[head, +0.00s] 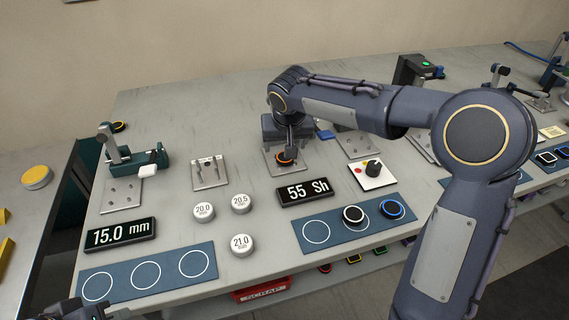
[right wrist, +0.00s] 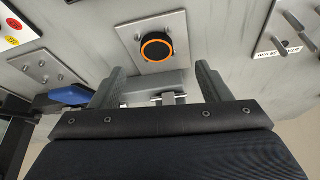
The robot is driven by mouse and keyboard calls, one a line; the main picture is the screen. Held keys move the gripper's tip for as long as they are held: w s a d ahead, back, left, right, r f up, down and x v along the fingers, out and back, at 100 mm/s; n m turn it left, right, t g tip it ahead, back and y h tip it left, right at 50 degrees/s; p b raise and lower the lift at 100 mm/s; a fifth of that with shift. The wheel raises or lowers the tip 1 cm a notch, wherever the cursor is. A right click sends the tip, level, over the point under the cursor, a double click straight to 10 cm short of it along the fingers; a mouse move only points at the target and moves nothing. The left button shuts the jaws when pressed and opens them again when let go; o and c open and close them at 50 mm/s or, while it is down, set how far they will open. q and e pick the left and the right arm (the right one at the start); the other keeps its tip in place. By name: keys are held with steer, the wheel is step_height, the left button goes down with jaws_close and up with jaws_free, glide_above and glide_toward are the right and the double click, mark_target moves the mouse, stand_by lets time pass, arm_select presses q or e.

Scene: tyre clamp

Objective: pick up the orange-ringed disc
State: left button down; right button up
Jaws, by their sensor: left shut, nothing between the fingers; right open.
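The orange-ringed disc (head: 285,158) is black with an orange ring and sits on a metal plate (head: 300,168) behind the 55 Sh display. In the right wrist view the disc (right wrist: 157,47) lies flat on the plate, beyond the fingertips and roughly centred between them. My right gripper (right wrist: 157,80) is open and empty, its two grey fingers apart. In the head view its wrist hangs just above and behind the disc, and the fingers are mostly hidden. My left gripper (head: 88,312) shows only in part at the bottom left edge, shut and away from the disc.
The 55 Sh display (head: 306,191) stands in front of the plate. A panel with a black knob (head: 373,170) is to its right. A blue mat (head: 330,233) holds a black disc (head: 353,215) and a blue-ringed disc (head: 392,208).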

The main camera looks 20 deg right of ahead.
steer(key=x, duration=0.7)
steer(key=shift+d+f+p, duration=0.15)
steer(key=shift+d+p, duration=0.05)
steer(key=shift+p, duration=0.2)
steer(key=shift+c, duration=0.2)
steer(key=c, duration=1)
